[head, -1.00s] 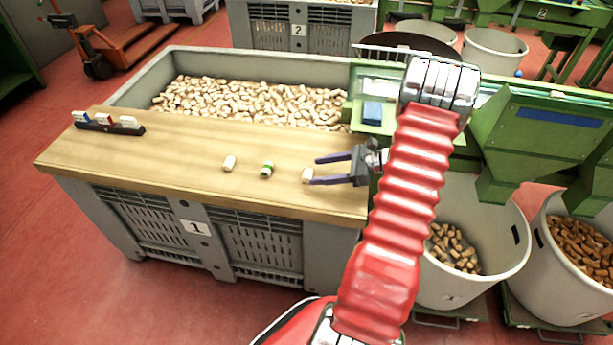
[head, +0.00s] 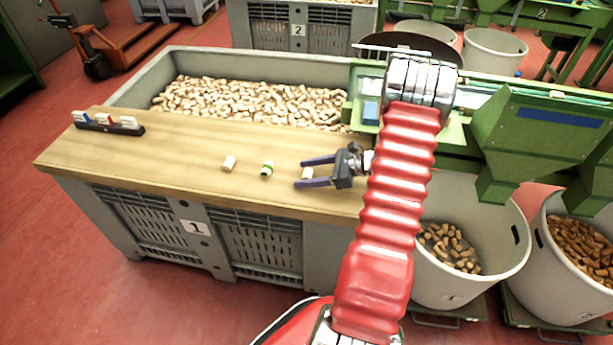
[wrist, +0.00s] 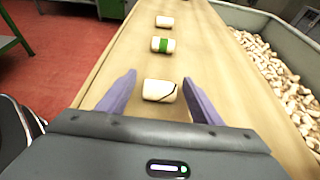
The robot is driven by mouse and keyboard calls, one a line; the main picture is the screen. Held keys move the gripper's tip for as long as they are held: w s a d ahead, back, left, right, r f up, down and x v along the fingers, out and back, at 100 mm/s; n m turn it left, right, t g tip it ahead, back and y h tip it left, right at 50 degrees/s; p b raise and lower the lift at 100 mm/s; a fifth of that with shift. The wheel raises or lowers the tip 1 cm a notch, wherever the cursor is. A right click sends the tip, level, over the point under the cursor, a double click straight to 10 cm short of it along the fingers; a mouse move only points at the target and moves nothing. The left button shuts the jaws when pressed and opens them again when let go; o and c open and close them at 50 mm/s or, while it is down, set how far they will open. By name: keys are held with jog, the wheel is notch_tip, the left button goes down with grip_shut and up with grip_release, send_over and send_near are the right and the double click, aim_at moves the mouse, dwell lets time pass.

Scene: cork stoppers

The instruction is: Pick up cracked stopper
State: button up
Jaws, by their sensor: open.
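The cracked stopper (wrist: 159,91) lies on its side on the wooden board, with a dark curved crack line at its right end in the wrist view. It also shows in the head view (head: 307,173). My gripper (head: 300,172) is open around it. In the wrist view the purple fingers (wrist: 158,88) stand one on each side of the stopper, with a gap on both sides. A stopper with a green band (wrist: 163,45) lies beyond it, and a plain stopper (wrist: 165,22) lies farther along.
The wooden board (head: 120,165) lies across a grey crate. Behind it is a bin full of stoppers (head: 250,103). A dark rack with several coloured pieces (head: 108,126) sits at the board's left end. The green machine (head: 540,130) stands to the right.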

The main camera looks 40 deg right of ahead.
aim_at(307, 172)
jog(key=shift+c, duration=0.7)
jog(key=c, duration=1)
jog(key=shift+r, duration=0.1)
notch_tip(307, 172, up, 10)
jog(key=shift+f, duration=0.1)
